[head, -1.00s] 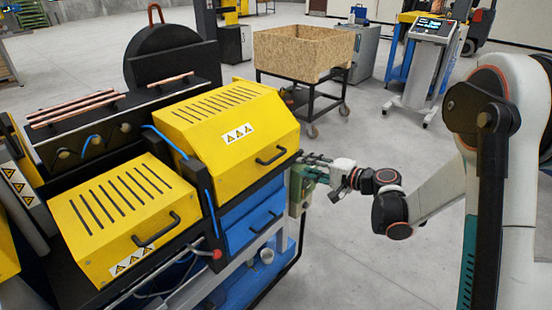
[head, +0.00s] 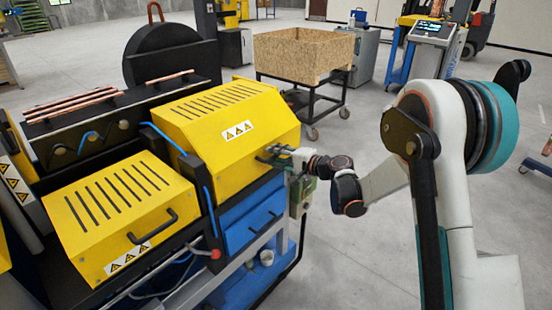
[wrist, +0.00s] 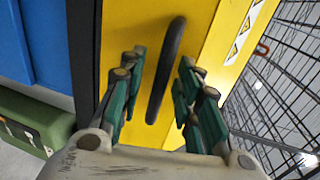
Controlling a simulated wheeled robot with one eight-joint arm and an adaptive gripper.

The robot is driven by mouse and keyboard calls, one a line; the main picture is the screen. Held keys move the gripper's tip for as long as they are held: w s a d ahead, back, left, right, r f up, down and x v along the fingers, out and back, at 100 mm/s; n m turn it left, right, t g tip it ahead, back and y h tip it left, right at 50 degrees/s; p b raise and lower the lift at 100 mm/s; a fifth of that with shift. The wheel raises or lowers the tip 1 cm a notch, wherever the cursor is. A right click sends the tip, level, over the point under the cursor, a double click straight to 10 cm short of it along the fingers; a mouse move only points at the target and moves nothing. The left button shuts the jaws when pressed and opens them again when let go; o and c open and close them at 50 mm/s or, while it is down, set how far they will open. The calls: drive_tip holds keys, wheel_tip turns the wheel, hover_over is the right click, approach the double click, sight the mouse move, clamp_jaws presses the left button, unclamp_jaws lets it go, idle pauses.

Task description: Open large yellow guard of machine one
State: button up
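The large yellow guard (head: 225,115) is a slotted, sloping cover with a warning label, and it sits closed on the machine. Its black bar handle (wrist: 167,70) is upright in the wrist view, on the yellow face (wrist: 215,50). In the wrist view my gripper (wrist: 158,78) is open, with the green-sided fingers on either side of the handle. Gaps show between the handle and both fingers.
A smaller yellow guard (head: 120,210) with its own handle is at lower left. Blue drawers (head: 252,218) lie below the large guard. Copper tubes (head: 75,103) rest on the machine's back. A wooden crate cart (head: 304,55) stands behind.

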drive_tip(key=shift+w+a, duration=0.15)
clamp_jaws()
